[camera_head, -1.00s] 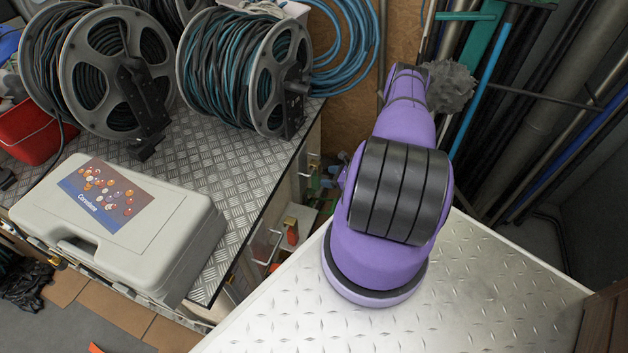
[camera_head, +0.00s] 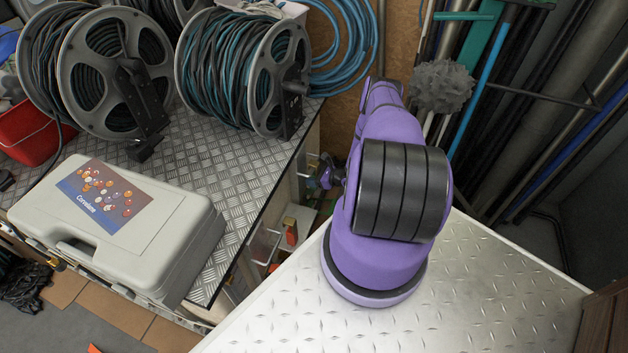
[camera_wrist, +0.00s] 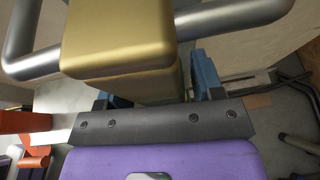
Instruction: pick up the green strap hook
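I cannot make out the green strap hook clearly in either view. A thin greenish edge shows beside the gold block (camera_wrist: 118,38) in the wrist view, too little to identify. My gripper (camera_wrist: 152,78) has its fingers spread apart there; the blue right finger is visible, while the left is mostly hidden behind the block. The block overlaps the space between the fingers; I cannot tell whether it touches them. In the head view, a small purple part of my gripper (camera_head: 328,174) shows beyond my arm, beside the bench's end.
A steel bar handle (camera_wrist: 232,14) runs across near the gold block. Hose reels (camera_head: 245,75) and a grey case (camera_head: 120,225) occupy the metal bench (camera_head: 205,165). Pipes and a grey brush (camera_head: 440,87) stand behind my arm.

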